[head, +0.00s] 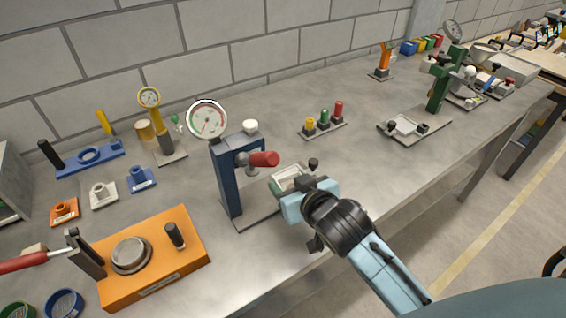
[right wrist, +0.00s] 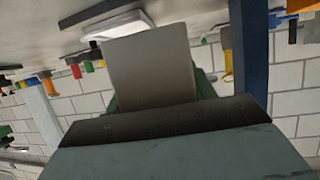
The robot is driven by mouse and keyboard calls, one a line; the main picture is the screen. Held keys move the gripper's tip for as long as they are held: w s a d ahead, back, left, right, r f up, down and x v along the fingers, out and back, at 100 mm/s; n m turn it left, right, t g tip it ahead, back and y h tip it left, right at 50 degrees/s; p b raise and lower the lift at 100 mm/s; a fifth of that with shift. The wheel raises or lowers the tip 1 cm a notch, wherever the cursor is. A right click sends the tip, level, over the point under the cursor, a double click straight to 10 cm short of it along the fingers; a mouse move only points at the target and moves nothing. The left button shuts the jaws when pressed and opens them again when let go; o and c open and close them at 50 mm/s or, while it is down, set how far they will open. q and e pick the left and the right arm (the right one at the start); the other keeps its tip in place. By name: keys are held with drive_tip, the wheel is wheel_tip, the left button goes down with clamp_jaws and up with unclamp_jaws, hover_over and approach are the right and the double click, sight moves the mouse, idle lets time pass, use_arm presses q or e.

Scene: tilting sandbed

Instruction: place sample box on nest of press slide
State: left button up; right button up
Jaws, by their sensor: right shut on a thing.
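The blue press (head: 228,178) stands at the middle of the bench, with a dial gauge on top and a red handle. In front of its column, a pale framed nest (head: 290,175) shows low over the base plate, with a black knob beside it. My right gripper (head: 300,197) is right beside this nest, shut on a green thing, probably the sample box (right wrist: 206,88). In the right wrist view, a grey finger hides most of the box. Whether it touches the nest cannot be told. My left gripper is not in view.
An orange fixture (head: 155,262) with a round disc stands at the front left. A stand with yellow, green and red pegs (head: 324,121) is behind and to the right. A green press (head: 439,90) stands farther right. The bench between the presses is largely clear.

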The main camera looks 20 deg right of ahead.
drive_tip(key=w+d+r+n+y+p, duration=0.1)
drive_tip(key=w+d+r+p, duration=0.25)
drive_tip(key=w+r, duration=0.4)
drive_tip(key=shift+y, duration=0.3)
drive_tip(key=f, duration=0.4)
drive_tip(key=w+f+b, duration=0.1)
drive_tip(key=f, duration=0.1)
drive_tip(key=shift+d, duration=0.35)
drive_tip(key=shift+w+f, duration=0.1)
drive_tip(key=shift+f, duration=0.6)
drive_tip(key=shift+f+b, duration=0.3)
drive_tip(key=shift+f, duration=1.25)
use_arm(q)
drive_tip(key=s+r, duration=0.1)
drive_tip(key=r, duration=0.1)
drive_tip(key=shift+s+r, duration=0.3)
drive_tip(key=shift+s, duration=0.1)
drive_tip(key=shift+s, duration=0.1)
use_arm(e)
drive_tip(key=o, duration=1.1)
drive_tip(key=shift+f, duration=0.15)
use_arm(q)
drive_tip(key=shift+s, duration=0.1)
